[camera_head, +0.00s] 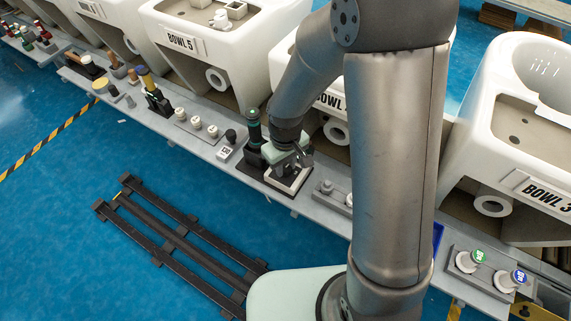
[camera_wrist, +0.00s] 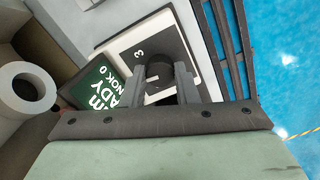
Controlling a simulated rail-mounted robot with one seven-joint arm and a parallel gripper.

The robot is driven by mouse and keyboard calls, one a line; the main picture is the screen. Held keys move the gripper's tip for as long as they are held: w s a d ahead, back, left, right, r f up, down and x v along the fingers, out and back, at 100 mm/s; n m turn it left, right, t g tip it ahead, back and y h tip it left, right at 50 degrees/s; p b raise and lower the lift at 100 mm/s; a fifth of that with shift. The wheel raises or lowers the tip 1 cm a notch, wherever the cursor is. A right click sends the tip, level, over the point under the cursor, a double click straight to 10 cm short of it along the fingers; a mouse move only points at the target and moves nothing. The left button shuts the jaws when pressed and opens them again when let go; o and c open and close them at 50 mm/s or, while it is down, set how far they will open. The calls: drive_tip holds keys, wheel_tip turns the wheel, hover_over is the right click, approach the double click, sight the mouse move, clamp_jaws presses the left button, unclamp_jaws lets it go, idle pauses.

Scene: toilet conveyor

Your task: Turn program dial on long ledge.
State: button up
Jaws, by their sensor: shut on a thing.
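The long ledge (camera_head: 335,220) runs diagonally across the head view in front of the white bowls. My gripper (camera_head: 288,166) is over a white-edged panel (camera_head: 286,184) on it and hides the dial there. In the wrist view a round black dial (camera_wrist: 159,70) with a short pale mark stands on a black and white plate (camera_wrist: 124,42). A "3" is printed beside the dial. My gripper (camera_wrist: 161,84) is shut on the dial, one finger on each side. A green display (camera_wrist: 104,98) with white text lies beside the plate, partly hidden.
A dark post with a green top (camera_head: 254,132) stands just left of my gripper. White knobs (camera_head: 196,122) and a small label (camera_head: 225,153) are farther left. Green and blue buttons (camera_head: 477,257) sit at right. A dark slatted rack (camera_head: 180,242) lies on the blue floor.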

sight(285, 168)
drive_tip(key=m+b, duration=0.1)
drive_tip(key=m, duration=0.9)
drive_tip(key=shift+m, duration=0.4)
idle(0.4)
drive_tip(key=o, duration=1)
wheel_tip(285, 168, up, 18)
drive_tip(key=p, duration=0.2)
drive_tip(key=shift+f, duration=0.25)
drive_tip(key=s+d+r+n+p, duration=0.2)
drive_tip(key=s+d+r+p, duration=0.2)
drive_tip(key=s, duration=0.3)
drive_tip(key=s+d+r+n+p, duration=0.2)
drive_tip(key=s+d+r+p, duration=0.2)
drive_tip(key=s+d+p, duration=0.1)
drive_tip(key=s+d, duration=0.1)
drive_tip(key=s, duration=0.1)
drive_tip(key=shift+s+r+n, duration=0.3)
drive_tip(key=shift+s+n, duration=0.05)
drive_tip(key=shift+n, duration=0.05)
